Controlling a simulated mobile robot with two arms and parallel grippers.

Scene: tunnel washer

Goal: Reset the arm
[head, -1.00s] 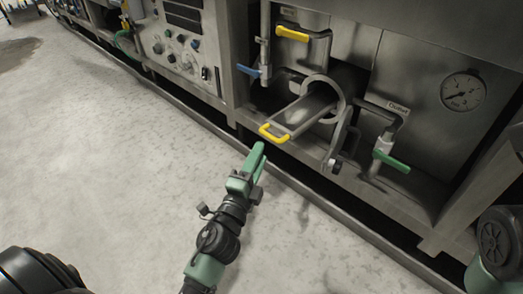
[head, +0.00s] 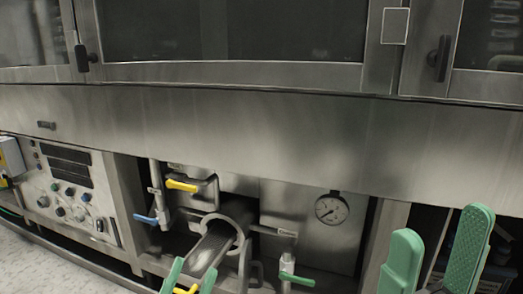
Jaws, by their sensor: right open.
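My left gripper (head: 190,270) shows at the bottom edge, left of centre. Its two green fingers stand apart and point up, just in front of the grey metal trough (head: 210,252). Part of a yellow handle (head: 193,289) shows between the fingers; I cannot tell whether they touch it. My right gripper (head: 440,225) is at the lower right, close to the camera. Its two green fingers are wide apart, upright and empty. The rest of both arms is below the picture.
A yellow-handled valve (head: 182,185), a blue lever (head: 146,219) and a green lever (head: 297,279) surround the trough. A pressure gauge (head: 332,208) sits to the right and a control panel (head: 68,190) to the left. Glazed doors (head: 230,30) fill the top.

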